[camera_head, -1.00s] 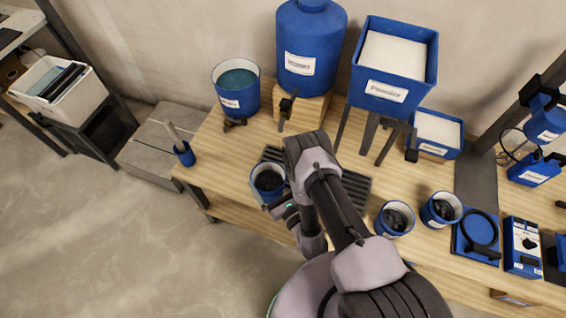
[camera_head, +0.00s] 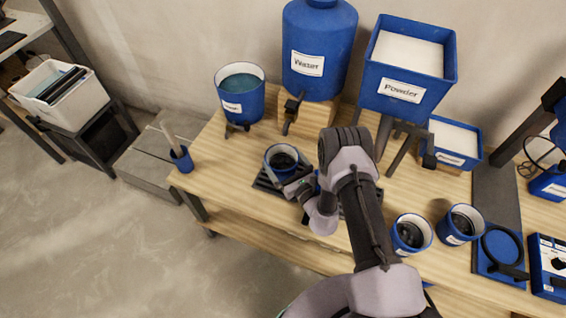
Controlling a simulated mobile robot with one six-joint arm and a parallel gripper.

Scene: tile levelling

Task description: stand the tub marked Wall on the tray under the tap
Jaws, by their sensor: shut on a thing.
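A small blue tub (camera_head: 270,167) with dark contents is at the left end of the black slatted tray (camera_head: 263,184). My gripper (camera_head: 293,180) is shut on the tub from the front right. No label shows on it from here, so I cannot read whether it is marked Wall. I cannot tell whether its base touches the tray or is a little above it. The tap (camera_head: 292,108) juts from the large blue tank marked Water (camera_head: 322,35), behind the tub. My arm hides the middle of the tray.
Two more tubs with dark contents (camera_head: 410,234) (camera_head: 461,224) stand at the front right. A Powder hopper (camera_head: 408,88) stands on legs behind my arm. An open blue bucket (camera_head: 240,105) is left of the tank.

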